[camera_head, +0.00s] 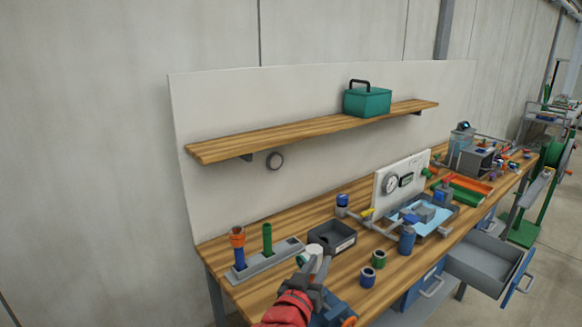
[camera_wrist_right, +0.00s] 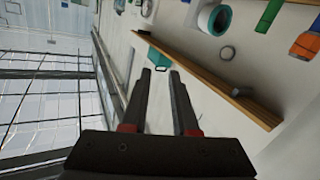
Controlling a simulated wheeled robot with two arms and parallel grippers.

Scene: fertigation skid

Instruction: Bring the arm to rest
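My right gripper (camera_head: 318,262) is raised over the front of the wooden bench in the head view, with a red part of my arm below it. In the right wrist view its two dark fingers (camera_wrist_right: 162,75) stand apart with nothing held between them. A white round piece with some green (camera_head: 308,254) shows just behind the fingers in the head view, partly hidden by them. It appears apart from the gripper in the right wrist view (camera_wrist_right: 213,18). My left gripper is not in view.
The bench (camera_head: 262,292) carries a grey rack (camera_head: 265,262) with upright pipes, a black tray (camera_head: 345,245), a gauge panel (camera_head: 384,204) and loose fittings. A wooden shelf (camera_head: 300,132) holds a teal toolbox (camera_head: 367,102). A drawer (camera_head: 484,268) stands open at the right.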

